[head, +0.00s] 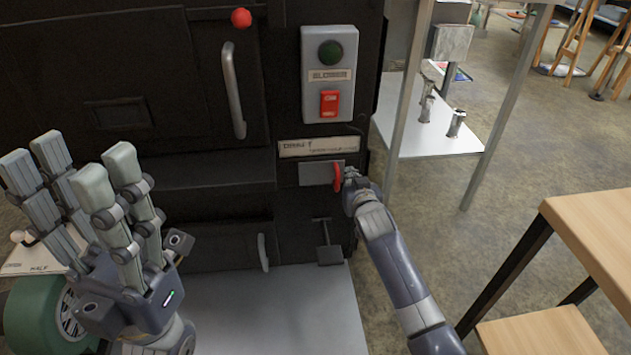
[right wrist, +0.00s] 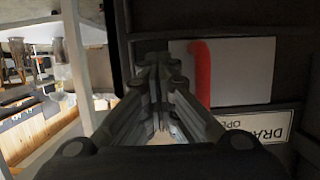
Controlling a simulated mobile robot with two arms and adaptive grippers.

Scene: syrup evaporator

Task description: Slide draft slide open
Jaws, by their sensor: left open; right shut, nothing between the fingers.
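The draft slide shows as a light metal plate (head: 314,174) with a red handle (head: 337,177), set low on the right of the black evaporator front, under a draft label (head: 318,147). My right gripper (head: 350,176) is shut and empty, with its fingertips right beside the red handle on its right side. In the right wrist view the shut fingers (right wrist: 155,65) point at the panel, and the red handle (right wrist: 201,72) stands close to the right of them. I cannot tell whether they touch it. My left gripper (head: 80,175) is open and empty, raised in front of the evaporator at the left.
A control box (head: 329,75) with a green button and red switch sits above the label. A long metal door handle (head: 233,90) and a red knob (head: 241,18) are to the left. A wooden table (head: 595,230) stands at the right. Floor between is clear.

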